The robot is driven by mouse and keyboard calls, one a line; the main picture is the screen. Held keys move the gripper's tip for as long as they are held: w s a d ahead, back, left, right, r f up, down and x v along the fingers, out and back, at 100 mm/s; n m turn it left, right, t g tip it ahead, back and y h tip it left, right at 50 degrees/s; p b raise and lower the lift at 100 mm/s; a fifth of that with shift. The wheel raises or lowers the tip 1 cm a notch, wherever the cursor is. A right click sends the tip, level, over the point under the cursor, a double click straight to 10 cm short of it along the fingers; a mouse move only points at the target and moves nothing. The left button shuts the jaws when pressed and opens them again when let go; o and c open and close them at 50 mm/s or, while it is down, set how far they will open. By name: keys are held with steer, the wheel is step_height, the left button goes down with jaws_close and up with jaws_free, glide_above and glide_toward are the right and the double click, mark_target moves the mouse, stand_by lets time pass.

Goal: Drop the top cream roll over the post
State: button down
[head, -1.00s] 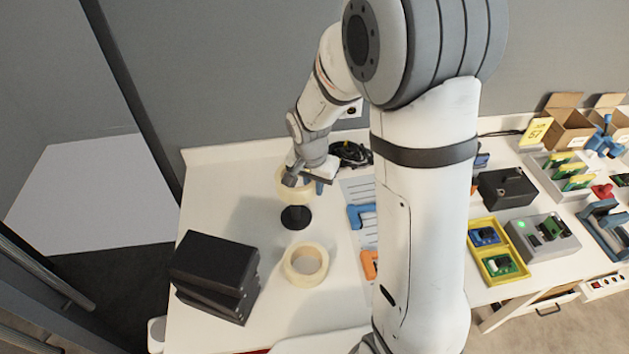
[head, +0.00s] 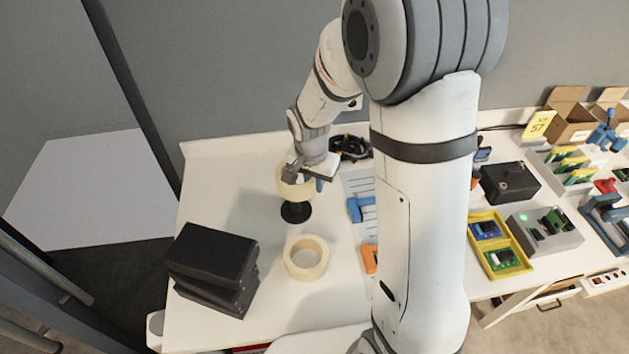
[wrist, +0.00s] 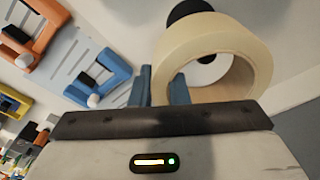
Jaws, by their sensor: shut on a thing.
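A cream roll (head: 288,182) is in my gripper (head: 307,181), above a black post with a round base (head: 296,212). In the wrist view, the blue fingers of my gripper (wrist: 163,86) are shut on the wall of this cream roll (wrist: 205,42). The black post (wrist: 188,10) shows partly behind the roll, and a white surface shows through the roll's hole. Whether the post's tip is inside the roll I cannot tell. A second cream roll (head: 306,257) lies flat on the table in front of the post.
Stacked black boxes (head: 213,262) stand at the table's left front. Blue (head: 361,209) and orange (head: 369,257) clamp-like tools lie on a striped sheet to the right. Black coiled cable (head: 349,148) lies at the back. The table left of the post is clear.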

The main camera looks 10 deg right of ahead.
mark_target(314, 192)
steer(key=shift+f+b, duration=1.65)
steer(key=shift+f, duration=0.35)
steer(key=c, duration=1.3)
jaws_free()
steer(key=shift+o, duration=0.3)
steer(key=o, duration=0.3)
steer(key=shift+r+p, duration=2.65)
steer(key=shift+r, duration=1.4)
steer(key=shift+f, duration=0.1)
